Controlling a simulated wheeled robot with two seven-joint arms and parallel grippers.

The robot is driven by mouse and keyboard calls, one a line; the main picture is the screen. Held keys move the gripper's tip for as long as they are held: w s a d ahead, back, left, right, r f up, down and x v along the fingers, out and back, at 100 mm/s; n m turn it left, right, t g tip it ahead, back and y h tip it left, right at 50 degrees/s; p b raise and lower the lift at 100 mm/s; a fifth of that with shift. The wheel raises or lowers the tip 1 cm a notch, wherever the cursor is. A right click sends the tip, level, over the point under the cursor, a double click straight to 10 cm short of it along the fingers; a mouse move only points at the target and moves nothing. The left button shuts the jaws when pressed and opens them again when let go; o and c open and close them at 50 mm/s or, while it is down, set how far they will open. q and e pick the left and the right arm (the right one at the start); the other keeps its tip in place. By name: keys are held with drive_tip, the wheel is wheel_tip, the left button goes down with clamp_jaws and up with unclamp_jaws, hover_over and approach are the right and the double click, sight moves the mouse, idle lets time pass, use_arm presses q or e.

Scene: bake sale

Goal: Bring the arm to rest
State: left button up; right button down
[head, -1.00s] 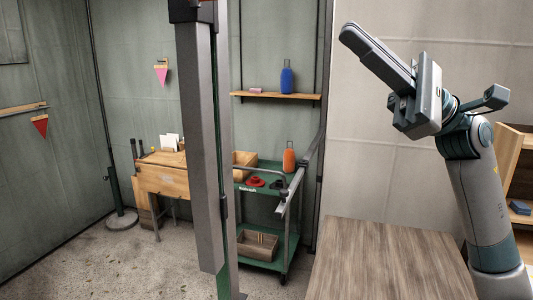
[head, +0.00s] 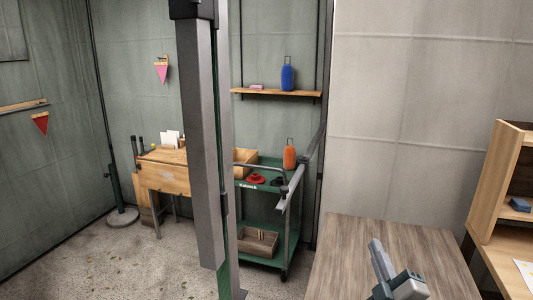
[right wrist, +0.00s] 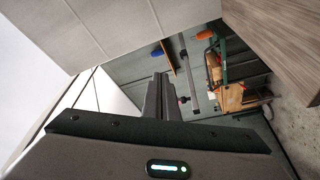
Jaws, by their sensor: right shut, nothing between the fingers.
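My right gripper (head: 377,246) is low in the head view, in front of the wooden table top. Its fingers are closed together and point up and away, with nothing between them. Most of the right arm is out of the head view, below its lower edge. In the right wrist view the closed fingers (right wrist: 160,80) show at the middle, empty, with the room tilted beyond them. My left gripper is not in view.
The wooden table (head: 345,250) has a bare top. A wooden shelf unit (head: 489,185) stands at the right. A green cart (head: 262,222) holds an orange bottle (head: 289,157). A wall shelf (head: 270,93) carries a blue bottle (head: 287,77). A grey post (head: 198,150) stands in front.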

drive_tip(key=s+f+m+g, duration=0.35)
drive_tip(key=s+f, duration=0.35)
drive_tip(key=f, duration=0.4)
drive_tip(key=s+f+m+g, duration=0.3)
drive_tip(key=s+f+g, duration=0.2)
drive_tip(key=s+f, duration=0.5)
drive_tip(key=s+a+f+m+g, duration=0.2)
drive_tip(key=s+f+g, duration=0.2)
drive_tip(key=s+f, duration=0.45)
drive_tip(key=s+a+f+m+g, duration=0.1)
drive_tip(key=s+f+g, duration=0.35)
drive_tip(key=s, duration=0.75)
drive_tip(key=w+a+f+t+y, duration=0.1)
drive_tip(key=w+f, duration=0.1)
drive_tip(key=f, duration=0.7)
drive_tip(key=w+a+f+t, duration=0.1)
drive_tip(key=w+f, duration=0.2)
drive_tip(key=f, duration=0.5)
drive_tip(key=s+a+f, duration=0.1)
drive_tip(key=s+f, duration=0.2)
drive_tip(key=f, duration=1.4)
drive_tip(key=shift+a+t+y, duration=0.3)
drive_tip(key=shift+a, duration=0.05)
drive_tip(key=shift+s, duration=0.1)
